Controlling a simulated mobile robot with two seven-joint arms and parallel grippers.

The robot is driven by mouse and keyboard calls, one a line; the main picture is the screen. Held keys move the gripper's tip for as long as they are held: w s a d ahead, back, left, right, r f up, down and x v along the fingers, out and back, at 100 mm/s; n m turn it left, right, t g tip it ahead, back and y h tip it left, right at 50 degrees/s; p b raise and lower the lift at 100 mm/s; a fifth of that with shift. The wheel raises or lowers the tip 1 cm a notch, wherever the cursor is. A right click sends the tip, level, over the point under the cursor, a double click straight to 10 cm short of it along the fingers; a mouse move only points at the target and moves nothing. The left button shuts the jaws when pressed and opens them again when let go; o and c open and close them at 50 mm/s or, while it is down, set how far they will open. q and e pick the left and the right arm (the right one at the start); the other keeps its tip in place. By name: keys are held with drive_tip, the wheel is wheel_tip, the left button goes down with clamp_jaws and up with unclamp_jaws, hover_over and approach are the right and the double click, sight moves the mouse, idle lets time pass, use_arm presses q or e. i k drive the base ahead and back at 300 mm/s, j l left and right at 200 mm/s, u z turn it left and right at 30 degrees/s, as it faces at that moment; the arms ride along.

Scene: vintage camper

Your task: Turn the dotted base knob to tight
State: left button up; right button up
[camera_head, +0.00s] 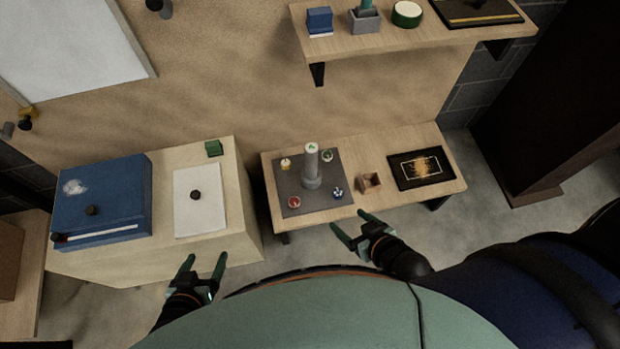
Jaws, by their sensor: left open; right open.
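A grey mat (285,187) lies on the low wooden table (385,200) in the middle. A grey post with a wider base (312,172) stands upright on the mat. Around it sit small round pieces: a yellowish one (286,163), a green and white one (327,156), a red one (294,202) and a blue and white one (337,192). Their markings are too small to tell which is dotted. My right gripper (350,222) is open and empty near the table's front edge, below the blue piece. My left gripper (205,262) is open and empty in front of the pale cabinet.
A small wooden box (370,182) and a black framed picture (421,169) stand right of the mat. A shelf (400,38) overhangs at the back. A blue case (105,198) and white sheet (198,215) lie on the pale cabinet at left.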

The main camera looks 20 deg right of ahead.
sight(337, 194)
drive_tip(key=z, duration=0.85)
